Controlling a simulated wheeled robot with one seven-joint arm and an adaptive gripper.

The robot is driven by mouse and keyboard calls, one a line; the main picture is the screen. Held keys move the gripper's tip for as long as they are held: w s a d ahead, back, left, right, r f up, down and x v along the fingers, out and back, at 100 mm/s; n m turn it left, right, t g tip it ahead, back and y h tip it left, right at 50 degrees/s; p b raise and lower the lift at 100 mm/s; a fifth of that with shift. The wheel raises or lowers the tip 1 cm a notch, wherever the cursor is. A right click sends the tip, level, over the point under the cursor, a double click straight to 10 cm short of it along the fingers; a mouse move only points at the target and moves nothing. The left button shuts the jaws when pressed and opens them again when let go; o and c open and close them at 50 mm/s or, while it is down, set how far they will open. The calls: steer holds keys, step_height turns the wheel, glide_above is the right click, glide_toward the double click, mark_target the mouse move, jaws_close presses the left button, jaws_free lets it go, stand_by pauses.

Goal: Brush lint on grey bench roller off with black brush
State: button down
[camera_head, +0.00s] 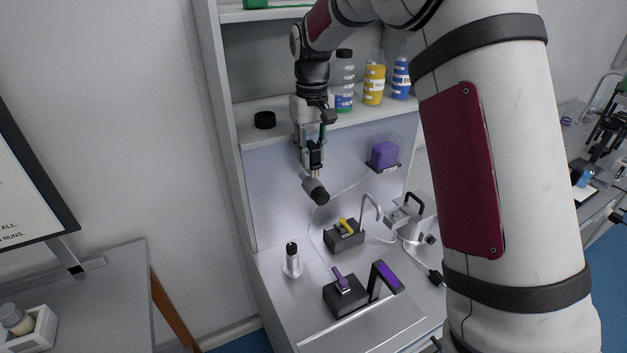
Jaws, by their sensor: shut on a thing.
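My gripper (312,143) is raised in front of the bench's back panel. It is shut on a tool with a dark grip and a grey cylinder, which looks like the grey roller (315,189). The cylinder hangs tilted below the fingers, with a dark end at its lower right, clear of the bench top. Any lint is too small to tell. On the bench below, a pale upright holder (292,266) has a small black top sticking out, possibly the black brush (291,247); I cannot tell for sure.
A black block with a yellow piece (345,236) and a black block with a purple piece (344,298) stand on the bench. Several bottles (374,84) and a black disc (265,120) stand on the shelf. A purple block (384,154) sits on a small ledge. My arm hides the right side.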

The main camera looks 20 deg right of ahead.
steer(key=shift+r, duration=2.05)
